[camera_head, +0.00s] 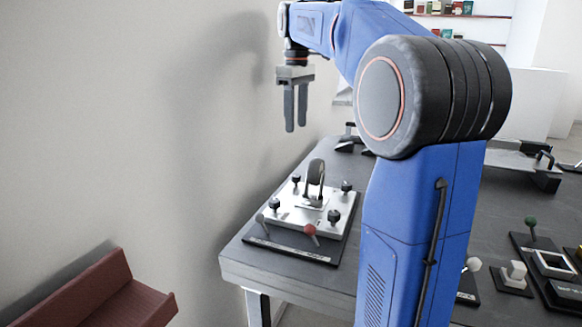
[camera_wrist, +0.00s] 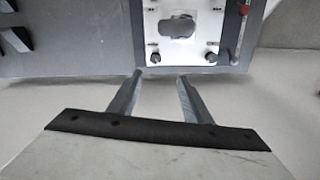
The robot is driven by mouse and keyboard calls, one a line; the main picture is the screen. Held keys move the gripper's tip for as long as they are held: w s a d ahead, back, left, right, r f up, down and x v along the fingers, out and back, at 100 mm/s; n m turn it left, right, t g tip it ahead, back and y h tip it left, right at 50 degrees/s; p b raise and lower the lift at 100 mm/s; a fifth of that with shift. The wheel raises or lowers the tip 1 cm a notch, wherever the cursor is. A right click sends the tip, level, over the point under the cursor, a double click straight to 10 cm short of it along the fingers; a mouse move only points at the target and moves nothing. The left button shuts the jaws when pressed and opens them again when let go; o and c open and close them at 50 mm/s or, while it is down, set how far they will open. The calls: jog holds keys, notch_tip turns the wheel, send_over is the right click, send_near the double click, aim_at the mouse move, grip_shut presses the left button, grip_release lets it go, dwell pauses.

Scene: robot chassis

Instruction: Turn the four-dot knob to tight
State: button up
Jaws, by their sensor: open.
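A pale plate (camera_head: 300,217) on a dark base carries black knobs near its corners: back left (camera_head: 296,179), back right (camera_head: 347,186), front left (camera_head: 276,204) and front right (camera_head: 334,216). Their dots are too small to make out, so I cannot tell which is the four-dot knob. My gripper (camera_head: 296,128) hangs open and empty, pointing down, above and apart from the plate. In the wrist view my gripper's fingers (camera_wrist: 160,76) are spread, with the plate (camera_wrist: 182,50) beyond them and two small knobs (camera_wrist: 155,57) (camera_wrist: 210,56) along its edge.
A dark upright loop handle (camera_head: 316,173) stands mid-plate. A red-tipped lever (camera_head: 310,230) and a grey-tipped lever (camera_head: 260,218) are at the front of the base. A wall stands left of the table (camera_head: 255,262). Other fixtures, including a green-knobbed lever (camera_head: 531,222), lie to the right.

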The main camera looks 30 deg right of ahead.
aim_at(295, 175)
jog(key=f, duration=0.5)
jog(key=w+f, duration=0.1)
jog(key=f, duration=1.1)
jog(key=shift+w+d, duration=0.25)
jog(key=shift+d, duration=0.15)
jog(key=c, duration=1.1)
